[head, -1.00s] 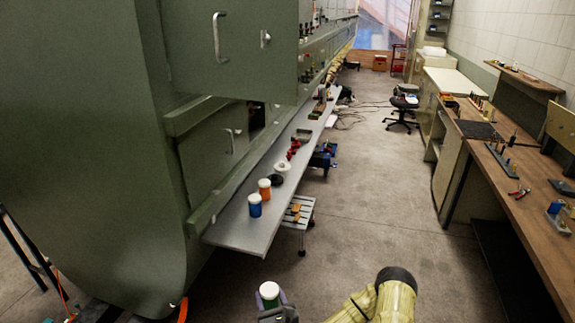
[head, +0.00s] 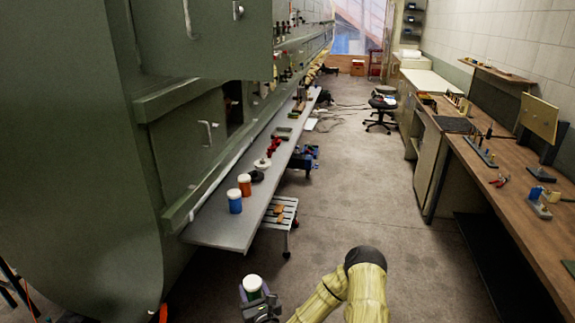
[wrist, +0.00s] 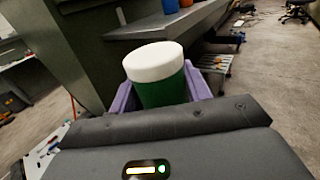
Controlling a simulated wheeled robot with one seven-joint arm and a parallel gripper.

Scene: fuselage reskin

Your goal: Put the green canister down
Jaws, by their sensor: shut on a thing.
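The green canister (wrist: 162,92) has a white lid and stands upright between the purple fingers of my gripper (wrist: 160,95) in the wrist view. My gripper is shut on it. In the head view the canister's white lid (head: 252,283) shows at the bottom, with my gripper (head: 256,296) around it. It is held in the air in front of the near end of the grey shelf (head: 222,230), apart from it. The canister's lower part is hidden by my gripper.
On the shelf's near end stand a blue canister (head: 235,201) and an orange canister (head: 244,184), with a black round item (head: 257,176) behind. A step stool (head: 282,212) stands beside the shelf. A long workbench (head: 500,170) runs along the right.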

